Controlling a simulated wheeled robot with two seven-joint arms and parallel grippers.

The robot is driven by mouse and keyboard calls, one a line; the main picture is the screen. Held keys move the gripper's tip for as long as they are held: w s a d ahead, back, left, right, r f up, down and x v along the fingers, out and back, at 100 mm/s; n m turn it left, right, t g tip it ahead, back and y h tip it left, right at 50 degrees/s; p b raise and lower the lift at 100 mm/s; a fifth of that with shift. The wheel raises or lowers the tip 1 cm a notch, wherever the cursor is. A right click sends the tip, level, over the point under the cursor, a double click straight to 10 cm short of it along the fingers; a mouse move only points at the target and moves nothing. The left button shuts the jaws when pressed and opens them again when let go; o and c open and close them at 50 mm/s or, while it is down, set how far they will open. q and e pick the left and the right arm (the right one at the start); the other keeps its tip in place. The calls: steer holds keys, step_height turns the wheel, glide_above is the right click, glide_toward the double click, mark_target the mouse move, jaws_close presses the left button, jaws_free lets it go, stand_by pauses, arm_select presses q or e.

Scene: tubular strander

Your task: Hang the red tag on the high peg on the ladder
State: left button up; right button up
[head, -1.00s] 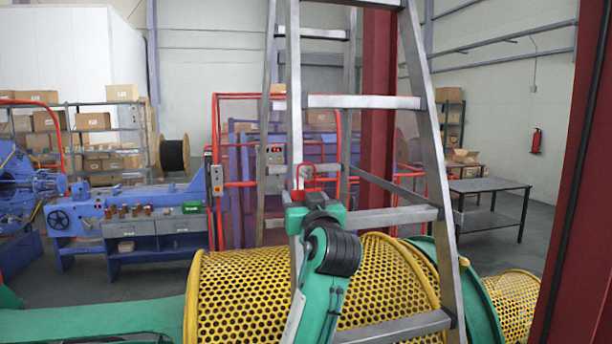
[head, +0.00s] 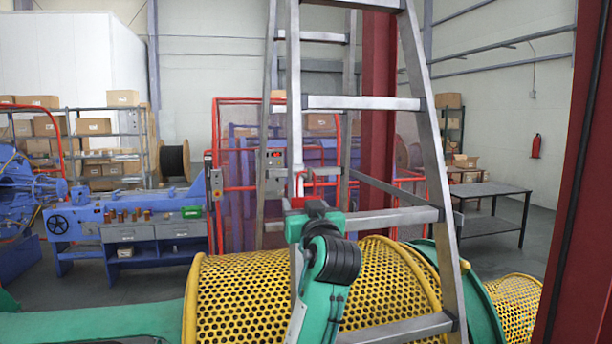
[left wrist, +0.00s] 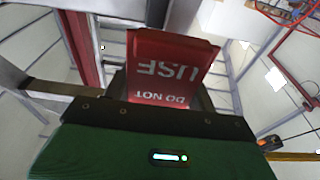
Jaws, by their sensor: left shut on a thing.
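The red tag (left wrist: 170,68) stands up from my left gripper in the left wrist view, with white lettering reading "DO NOT USE" upside down. My left gripper (head: 312,204) is shut on it, in front of the ladder's left rail. In the head view only a small red part of the tag (head: 297,202) shows beside the gripper. The ladder (head: 293,110) is grey metal and stands over the yellow mesh guard. A small pale piece on its left rail (head: 300,182), just above the gripper, may be a peg; I cannot tell for sure. My right gripper is not in view.
The yellow perforated guard (head: 235,295) lies behind and below my arm. A red column (head: 377,130) rises behind the ladder, and another red post (head: 580,190) stands close at the right. A dark table (head: 490,188) is at the back right.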

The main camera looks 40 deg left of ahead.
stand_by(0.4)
arm_select(q)
steer(key=o, duration=1)
steer(key=shift+s+d+f+b, duration=0.2)
steer(key=shift+s+d+b, duration=0.15)
steer(key=shift+d, duration=0.1)
steer(key=b+v, duration=0.1)
steer(key=v, duration=0.6)
steer(key=shift+s+d+b, duration=0.3)
stand_by(0.4)
